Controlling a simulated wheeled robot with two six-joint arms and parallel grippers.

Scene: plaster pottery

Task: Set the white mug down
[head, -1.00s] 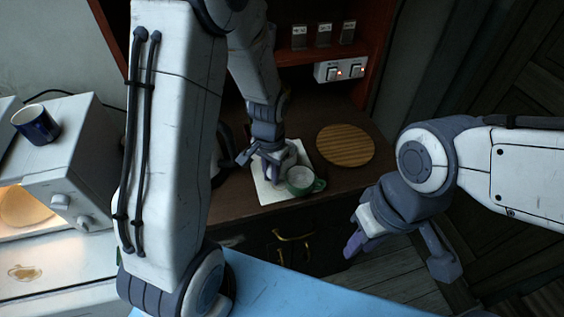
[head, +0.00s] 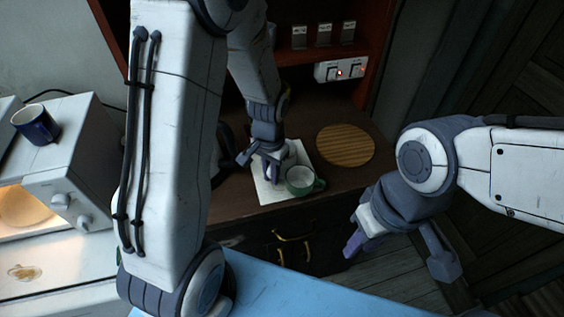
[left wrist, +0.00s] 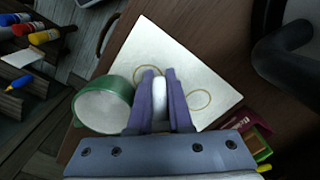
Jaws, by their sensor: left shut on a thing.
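My left gripper (left wrist: 161,100) is low over a pale square sheet (left wrist: 190,50), fingers pointing down. It also shows in the head view (head: 272,175). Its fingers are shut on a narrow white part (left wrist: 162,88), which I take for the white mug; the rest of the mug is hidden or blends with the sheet. I cannot tell whether it touches the sheet. A green mug (left wrist: 103,105) with a pale inside stands upright close beside the gripper; the head view shows it right of the gripper (head: 304,184). My right gripper (head: 355,237) hangs apart, right of the counter.
A round wooden board (head: 345,145) lies bare on the dark counter, right of the sheet. A dark kettle-like thing (left wrist: 285,55) stands near the sheet. A blue mug (head: 36,124) sits on the white oven at left. Several pens (left wrist: 30,45) lie off to one side.

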